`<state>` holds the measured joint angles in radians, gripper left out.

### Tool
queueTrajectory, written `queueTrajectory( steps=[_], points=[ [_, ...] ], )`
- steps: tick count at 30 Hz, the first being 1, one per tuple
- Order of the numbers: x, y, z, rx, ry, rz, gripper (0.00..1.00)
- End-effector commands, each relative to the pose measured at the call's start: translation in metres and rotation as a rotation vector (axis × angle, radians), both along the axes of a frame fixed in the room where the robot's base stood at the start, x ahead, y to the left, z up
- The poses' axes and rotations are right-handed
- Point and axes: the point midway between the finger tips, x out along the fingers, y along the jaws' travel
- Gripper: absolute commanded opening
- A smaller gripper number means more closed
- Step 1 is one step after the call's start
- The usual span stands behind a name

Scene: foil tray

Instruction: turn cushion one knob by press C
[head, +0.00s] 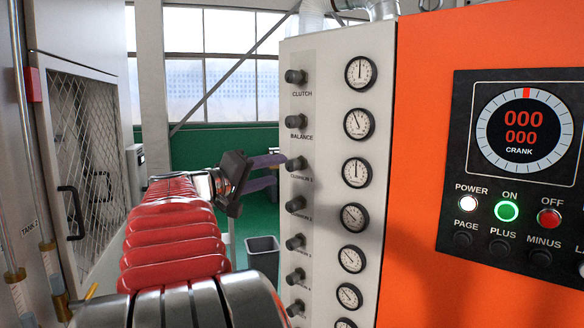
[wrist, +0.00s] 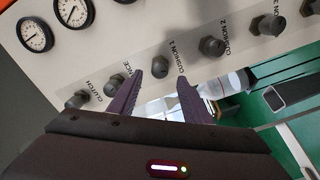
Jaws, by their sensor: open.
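The cushion one knob (head: 295,163) is a dark round knob on the pale panel (head: 322,95), above its "CUSHION 1" label. In the wrist view the knob (wrist: 160,70) shows in the gap between the two fingertips, with its label beside it. My gripper (head: 280,168) has dark purple fingers pointing right at the panel, their tips close to the knob. In the wrist view my gripper (wrist: 160,77) is open and empty. I cannot tell whether a finger touches the knob. The gauge (head: 356,172) right of the knob has a needle pointing nearly straight up.
The balance knob (head: 296,121) is just above and the cushion two knob (head: 296,204) just below, both near the fingers. An orange cabinet (head: 420,200) with a crank display (head: 525,125) stands to the right. A grey bin (head: 263,255) stands on the green floor.

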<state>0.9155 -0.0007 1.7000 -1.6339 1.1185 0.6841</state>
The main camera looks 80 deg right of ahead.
Motion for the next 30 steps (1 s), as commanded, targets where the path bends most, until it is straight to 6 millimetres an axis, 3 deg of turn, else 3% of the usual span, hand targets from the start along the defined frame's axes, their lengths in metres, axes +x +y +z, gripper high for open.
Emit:
queueTrajectory(
  steps=[15, 28, 30],
  points=[
    [-0.034, -0.068, -0.001, 0.001, -0.001, -0.003, 0.44],
    [-0.038, -0.076, 0.0, 0.0, 0.0, -0.001, 0.44],
    [-0.038, -0.076, 0.0, 0.0, 0.0, -0.001, 0.4]
  ],
)
